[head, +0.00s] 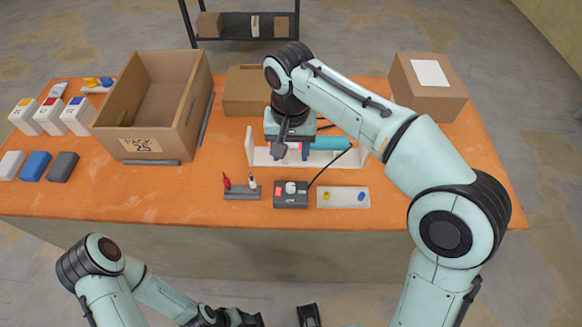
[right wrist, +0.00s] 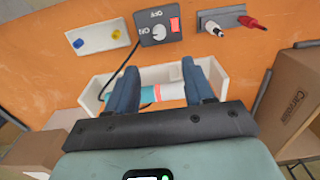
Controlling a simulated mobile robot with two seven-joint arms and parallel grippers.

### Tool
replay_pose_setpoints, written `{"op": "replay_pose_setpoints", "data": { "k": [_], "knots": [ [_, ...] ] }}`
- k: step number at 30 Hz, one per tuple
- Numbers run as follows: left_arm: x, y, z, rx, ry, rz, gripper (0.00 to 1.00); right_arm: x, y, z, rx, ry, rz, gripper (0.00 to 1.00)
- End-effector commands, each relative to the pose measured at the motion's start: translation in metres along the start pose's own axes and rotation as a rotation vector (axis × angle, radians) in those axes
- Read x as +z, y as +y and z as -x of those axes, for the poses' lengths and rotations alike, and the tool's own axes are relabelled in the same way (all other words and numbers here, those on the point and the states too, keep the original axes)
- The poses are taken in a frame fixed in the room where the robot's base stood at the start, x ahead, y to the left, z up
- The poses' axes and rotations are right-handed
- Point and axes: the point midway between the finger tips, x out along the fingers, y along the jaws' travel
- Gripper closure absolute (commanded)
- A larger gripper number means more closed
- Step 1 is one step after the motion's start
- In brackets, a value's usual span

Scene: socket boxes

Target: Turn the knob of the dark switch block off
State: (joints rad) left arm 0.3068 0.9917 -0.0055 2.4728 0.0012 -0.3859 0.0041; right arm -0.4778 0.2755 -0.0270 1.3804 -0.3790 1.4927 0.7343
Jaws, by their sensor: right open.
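The dark switch block (head: 291,199) lies near the table's front edge, with a white round knob (head: 290,187) and a red patch on top. In the right wrist view the block (right wrist: 148,37) shows at the top, with its knob (right wrist: 158,32) and "OFF" and "ON" lettering. A dark cable leaves the block. My right gripper (head: 292,150) is open, behind the block and apart from it, over a white holder (head: 262,157) with a teal and white cylinder (head: 330,143). My left gripper is partly cut off at the bottom edge; its jaw state is unclear.
A grey stand (head: 241,193) with red and white-tipped pieces is left of the block. A pale tray (head: 343,198) with yellow and blue pieces is right of it. An open carton (head: 195,100) stands left, and a closed box (head: 430,85) back right. The table front is clear.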

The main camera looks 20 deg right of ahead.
Motion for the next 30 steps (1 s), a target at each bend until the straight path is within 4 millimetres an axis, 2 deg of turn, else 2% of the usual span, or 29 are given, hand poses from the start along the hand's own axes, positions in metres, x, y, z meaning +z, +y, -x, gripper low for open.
{"op": "replay_pose_setpoints", "data": {
  "k": [5, 12, 18, 24, 30],
  "knots": [
    [0.002, -0.004, -0.008, -0.002, -0.005, 0.003, 0.34, 0.001, 0.001, -0.026, 0.003, -0.004, 0.0, 0.47],
    [0.004, -0.008, -0.018, -0.003, -0.009, 0.004, 0.34, 0.001, 0.001, -0.078, 0.004, -0.006, 0.0, 0.47],
    [0.004, -0.01, -0.024, -0.004, -0.01, 0.004, 0.34, 0.001, 0.001, -0.113, 0.003, -0.005, 0.0, 0.47],
    [0.004, -0.011, -0.025, -0.004, -0.011, 0.004, 0.34, 0.0, 0.001, -0.13, 0.001, -0.002, 0.0, 0.47],
    [0.004, -0.011, -0.025, -0.004, -0.011, 0.004, 0.34, 0.0, 0.001, -0.132, 0.0, -0.001, 0.0, 0.47]
  ]
}}
